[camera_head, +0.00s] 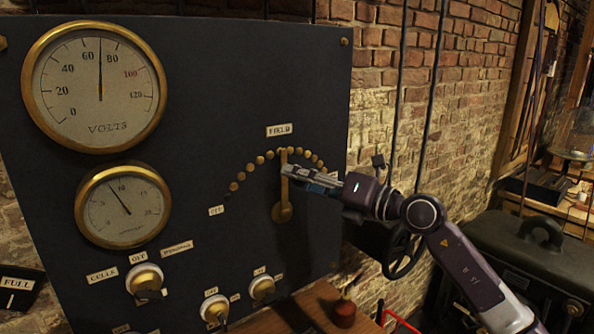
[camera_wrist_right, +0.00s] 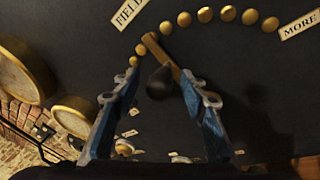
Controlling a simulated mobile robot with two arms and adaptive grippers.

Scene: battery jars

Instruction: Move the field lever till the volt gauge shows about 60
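The volt gauge (camera_head: 97,85) is at the upper left of the dark panel; its needle points between 60 and 80, near 70. The brass field lever (camera_head: 284,195) stands nearly upright under the FIELD label, its tip at the arc of brass studs. In the right wrist view, the lever (camera_wrist_right: 152,45) has a dark knob (camera_wrist_right: 158,84). Whether a finger touches is unclear. My left gripper is not in view.
A second brass gauge (camera_head: 124,204) is below the volt gauge. Several knobs, such as the cells knob (camera_head: 145,279), are along the panel's lower part. A black handwheel (camera_head: 402,258) and a wooden ledge (camera_head: 290,316) are near my right arm.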

